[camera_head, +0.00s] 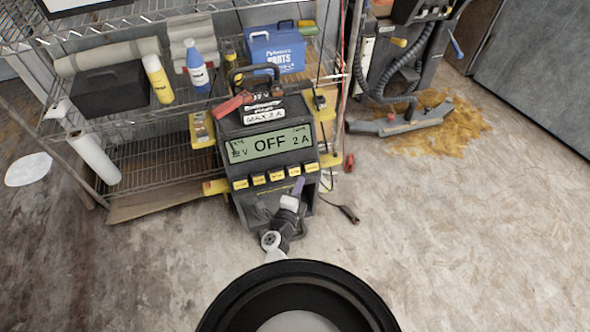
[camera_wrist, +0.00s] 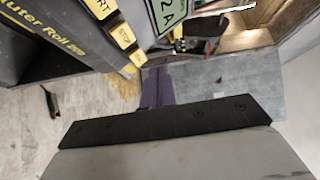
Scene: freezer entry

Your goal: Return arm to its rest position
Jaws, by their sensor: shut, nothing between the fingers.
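My gripper (camera_head: 298,185) is in front of the lower right part of a black battery charger (camera_head: 270,150). Its thin purple fingers point up toward the row of yellow buttons (camera_head: 276,176). In the wrist view the purple fingers (camera_wrist: 157,86) lie together with nothing between them. The charger (camera_wrist: 55,40) fills the upper left of that view, with the yellow buttons (camera_wrist: 122,35) close to the fingertips. I cannot tell whether the fingers touch the charger. The charger's display (camera_head: 268,144) reads OFF, with 12 V and 2 A. My arm runs down from the gripper toward my base.
A wire shelf rack (camera_head: 150,155) stands behind and left, holding a black box (camera_head: 112,88), bottles and a blue parts case (camera_head: 275,48). A cable clamp (camera_head: 348,213) lies on the floor right of the charger. A floor machine (camera_head: 405,120) stands back right. Front right floor is clear.

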